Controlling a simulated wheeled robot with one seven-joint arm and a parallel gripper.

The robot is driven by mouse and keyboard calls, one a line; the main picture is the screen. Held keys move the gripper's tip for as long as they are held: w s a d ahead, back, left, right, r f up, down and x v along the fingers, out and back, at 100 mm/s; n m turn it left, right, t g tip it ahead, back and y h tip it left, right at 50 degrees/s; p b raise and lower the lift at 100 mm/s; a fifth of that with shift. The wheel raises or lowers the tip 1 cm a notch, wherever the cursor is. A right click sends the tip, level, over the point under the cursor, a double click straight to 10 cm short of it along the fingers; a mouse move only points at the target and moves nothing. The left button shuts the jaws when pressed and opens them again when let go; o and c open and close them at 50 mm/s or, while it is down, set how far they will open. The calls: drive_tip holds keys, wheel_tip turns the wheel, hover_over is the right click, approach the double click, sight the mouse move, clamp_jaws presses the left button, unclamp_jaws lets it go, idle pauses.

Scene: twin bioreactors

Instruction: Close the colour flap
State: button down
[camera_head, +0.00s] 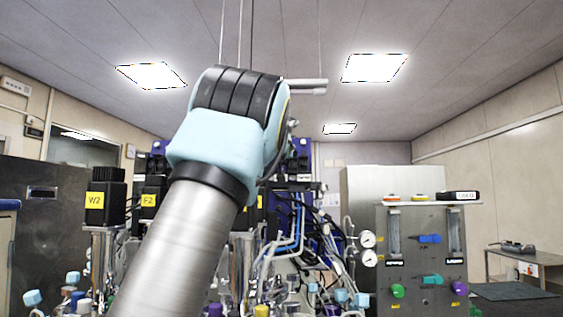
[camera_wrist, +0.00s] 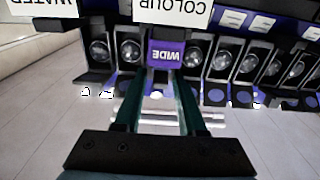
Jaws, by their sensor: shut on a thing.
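In the wrist view a white COLOUR sign (camera_wrist: 172,12) shows upside down at the top. Below it is a purple piece marked WIDE (camera_wrist: 166,54). My gripper (camera_wrist: 164,76) has its two dark green fingers reaching up to the lower edge of this piece, shut on the colour flap there. The held part of the flap is mostly hidden between the fingertips, so its exact angle cannot be told. In the head view my forearm and wrist fill the middle and hide the fingers and the flap.
Neighbouring units with round rollers (camera_wrist: 193,54) and dark open flaps (camera_wrist: 212,95) stand close on both sides. A WATER sign (camera_wrist: 42,6) is at upper left. In the head view, bottles and tubing crowd below; a gauge panel (camera_head: 419,255) stands at right.

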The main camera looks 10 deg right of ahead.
drive_tip(key=shift+f+t+b, duration=0.3)
drive_tip(key=shift+b, duration=0.7)
drive_tip(key=shift+r+h, duration=0.25)
drive_tip(key=shift+h, duration=0.05)
drive_tip(key=c, duration=0.8)
unclamp_jaws()
